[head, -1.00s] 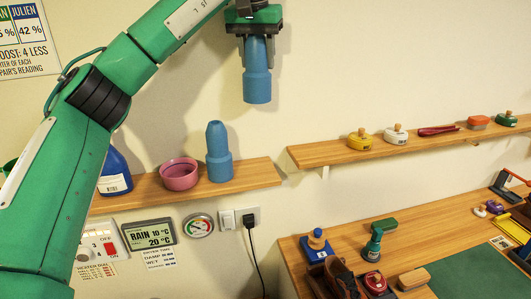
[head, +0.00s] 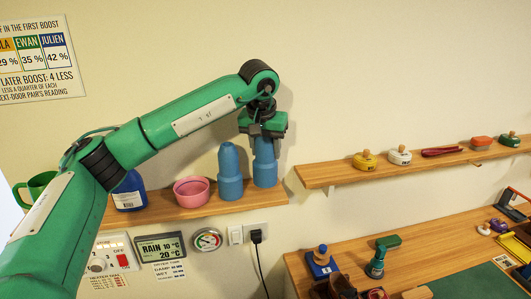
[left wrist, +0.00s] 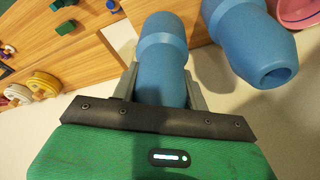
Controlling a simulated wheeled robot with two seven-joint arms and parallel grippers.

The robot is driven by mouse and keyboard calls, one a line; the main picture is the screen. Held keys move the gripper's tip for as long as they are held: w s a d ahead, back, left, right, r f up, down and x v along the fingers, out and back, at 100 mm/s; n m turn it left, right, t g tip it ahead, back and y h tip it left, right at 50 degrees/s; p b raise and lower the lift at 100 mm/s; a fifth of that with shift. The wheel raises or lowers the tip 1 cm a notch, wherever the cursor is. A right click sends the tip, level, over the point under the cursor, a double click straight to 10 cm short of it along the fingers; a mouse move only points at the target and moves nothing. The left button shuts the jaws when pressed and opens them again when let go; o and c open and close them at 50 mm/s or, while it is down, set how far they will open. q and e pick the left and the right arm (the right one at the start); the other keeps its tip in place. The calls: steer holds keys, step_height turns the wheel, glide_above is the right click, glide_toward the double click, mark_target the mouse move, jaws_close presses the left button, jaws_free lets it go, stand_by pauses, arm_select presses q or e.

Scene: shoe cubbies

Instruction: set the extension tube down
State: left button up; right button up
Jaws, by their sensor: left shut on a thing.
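A blue extension tube (head: 265,165) is upright in my left gripper (head: 264,138), which is shut around its top. The tube's lower end is at the shelf (head: 222,204), close to its right end; I cannot tell whether it touches the wood. A second blue tube (head: 230,172) stands just left of it on the shelf, with a narrow gap or none between them. In the left wrist view the held tube (left wrist: 163,55) sits between the fingers and the other tube (left wrist: 250,40) is to its right. My right gripper is not in view.
A pink bowl (head: 191,191) and a blue bottle (head: 130,192) stand further left on the shelf. A higher shelf (head: 330,175) with several small items is to the right. A workbench (head: 430,245) with tools is below.

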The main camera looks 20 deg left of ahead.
arm_select(q)
step_height(320, 180, down, 2)
steer(key=shift+a+f+p, duration=0.1)
steer(key=shift+f+p, duration=0.05)
steer(key=shift+p, duration=0.15)
steer(key=shift+f, duration=0.25)
steer(key=o, duration=1)
steer(key=shift+r, duration=0.1)
